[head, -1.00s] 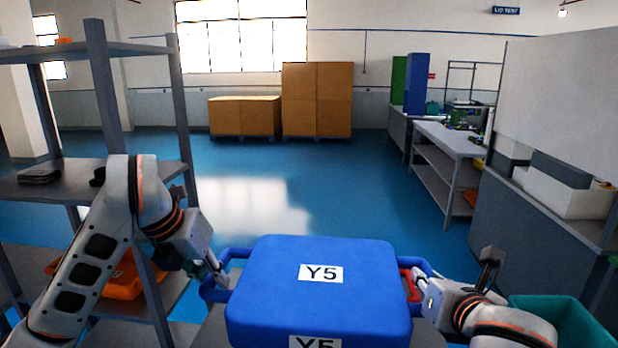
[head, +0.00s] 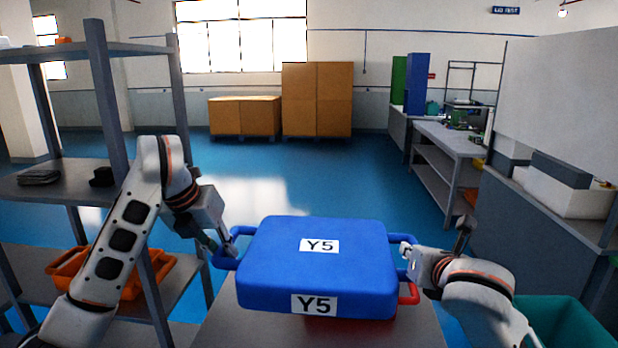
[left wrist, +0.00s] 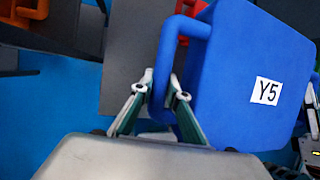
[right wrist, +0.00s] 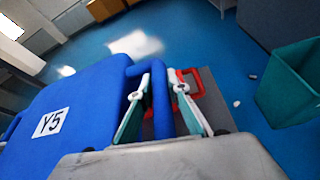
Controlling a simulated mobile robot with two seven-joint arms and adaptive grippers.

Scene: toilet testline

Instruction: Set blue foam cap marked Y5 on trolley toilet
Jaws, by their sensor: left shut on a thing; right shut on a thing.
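The blue foam cap (head: 318,268), with Y5 labels on its top and front, is held roughly level between my two grippers. My left gripper (head: 228,250) is shut on its left side handle, which the left wrist view shows between the fingers (left wrist: 165,88). My right gripper (head: 408,256) is shut on its right side handle, also seen between the fingers in the right wrist view (right wrist: 163,84). A red thing with handles (head: 409,296) lies below the cap, mostly hidden by it. I cannot make out a toilet in these frames.
A grey tabletop (head: 250,325) lies beneath the cap. A grey shelf rack (head: 110,100) with an orange bin (head: 70,265) stands close on the left. A teal bin (head: 560,320) and a grey partition (head: 500,220) are on the right. Open blue floor lies ahead.

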